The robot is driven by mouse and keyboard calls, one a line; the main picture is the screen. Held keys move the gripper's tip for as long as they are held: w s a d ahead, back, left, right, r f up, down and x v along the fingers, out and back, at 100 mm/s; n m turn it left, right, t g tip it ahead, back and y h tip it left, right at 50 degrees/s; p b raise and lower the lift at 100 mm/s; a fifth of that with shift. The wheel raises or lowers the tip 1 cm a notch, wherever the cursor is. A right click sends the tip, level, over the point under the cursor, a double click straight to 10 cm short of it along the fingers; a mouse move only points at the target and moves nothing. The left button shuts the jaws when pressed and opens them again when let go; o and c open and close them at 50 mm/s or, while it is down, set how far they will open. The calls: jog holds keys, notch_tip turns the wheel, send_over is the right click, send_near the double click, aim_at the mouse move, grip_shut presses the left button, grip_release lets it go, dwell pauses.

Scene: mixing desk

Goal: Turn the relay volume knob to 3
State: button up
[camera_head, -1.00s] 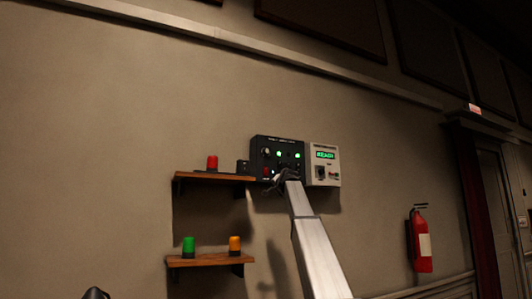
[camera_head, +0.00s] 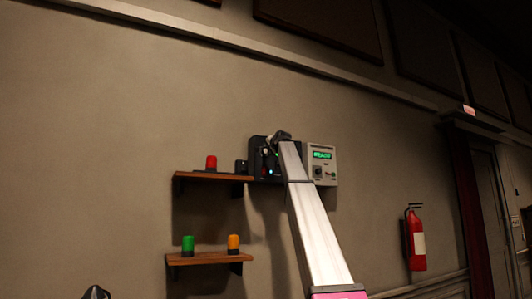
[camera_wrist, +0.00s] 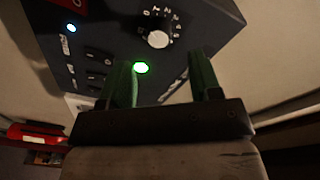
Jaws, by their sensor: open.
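A dark control panel (camera_head: 256,158) is on the wall in the head view, partly covered by my arm. In the wrist view the panel (camera_wrist: 105,28) fills the upper part. A round pale knob (camera_wrist: 158,39) with white scale marks around it sits on it; no name label is readable, and I cannot tell its setting. My gripper (camera_wrist: 160,62) is open, its two green fingers pointing at the panel with the knob ahead of the gap between them. Nothing is between the fingers. My gripper (camera_head: 279,137) is at the panel's top in the head view.
A lit green lamp (camera_wrist: 140,67) is by the left finger, with a blue light (camera_wrist: 71,28) and switches further left. A pale box (camera_head: 321,174) with a green display adjoins the panel. A wooden shelf (camera_head: 212,177) with a red lamp (camera_head: 211,162) is left.

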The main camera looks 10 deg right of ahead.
aim_at(266, 151)
jog(key=x, duration=0.5)
jog(key=shift+w, duration=0.35)
jog(key=shift+c, duration=0.3)
jog(key=c, duration=0.9)
